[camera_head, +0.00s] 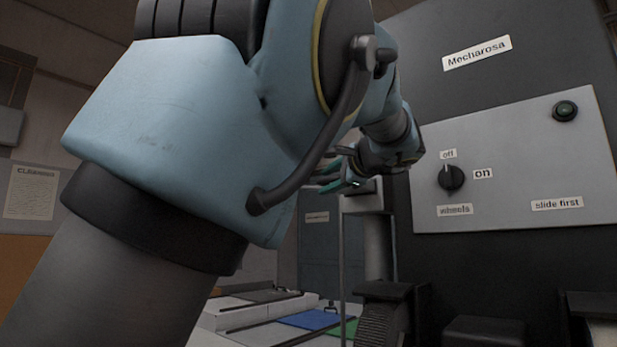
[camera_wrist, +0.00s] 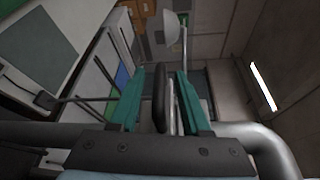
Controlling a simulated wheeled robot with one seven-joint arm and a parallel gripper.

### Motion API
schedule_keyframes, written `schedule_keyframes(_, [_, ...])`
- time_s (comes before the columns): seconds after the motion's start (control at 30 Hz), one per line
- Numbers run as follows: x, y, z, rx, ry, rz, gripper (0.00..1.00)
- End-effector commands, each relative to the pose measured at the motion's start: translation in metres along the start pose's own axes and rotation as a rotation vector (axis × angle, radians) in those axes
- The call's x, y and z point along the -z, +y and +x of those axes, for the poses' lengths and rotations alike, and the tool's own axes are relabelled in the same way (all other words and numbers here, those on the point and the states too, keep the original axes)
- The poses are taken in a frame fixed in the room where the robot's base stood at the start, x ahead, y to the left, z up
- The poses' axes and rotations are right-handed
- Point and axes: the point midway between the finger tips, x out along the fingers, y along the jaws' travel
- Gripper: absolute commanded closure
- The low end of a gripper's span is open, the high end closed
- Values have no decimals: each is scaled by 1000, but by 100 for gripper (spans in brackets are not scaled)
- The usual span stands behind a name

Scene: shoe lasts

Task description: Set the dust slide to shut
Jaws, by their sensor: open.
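My gripper (camera_head: 332,178) is at the end of the outstretched arm, left of the grey machine panel and close above a grey upright duct (camera_head: 379,250). In the wrist view the two teal fingers of my gripper (camera_wrist: 160,75) are spread apart. A dark rounded piece (camera_wrist: 160,98) and a thin pale strip (camera_wrist: 173,105) show between them; I cannot tell whether either touches a finger. They may belong to the dust slide, but its position cannot be read. My arm hides part of the duct area in the head view.
The panel (camera_head: 515,210) carries a black knob (camera_head: 451,178) between "off" and "on" labels, a green button (camera_head: 565,111) and a "slide first" label (camera_head: 557,203). A bench with a blue mat (camera_head: 308,319) and a green mat (camera_head: 343,331) lies low behind.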

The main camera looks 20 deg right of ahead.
Motion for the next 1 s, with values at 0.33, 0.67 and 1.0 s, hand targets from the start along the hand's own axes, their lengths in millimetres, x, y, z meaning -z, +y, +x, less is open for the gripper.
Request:
schedule_keyframes(0.33, [0, 0, 31, -1, 0, 0, 53])
schedule_keyframes(0.67, [1, 1, 31, -1, 2, -1, 62])
schedule_keyframes(1.0, [1, 2, 31, -3, 1, -1, 100])
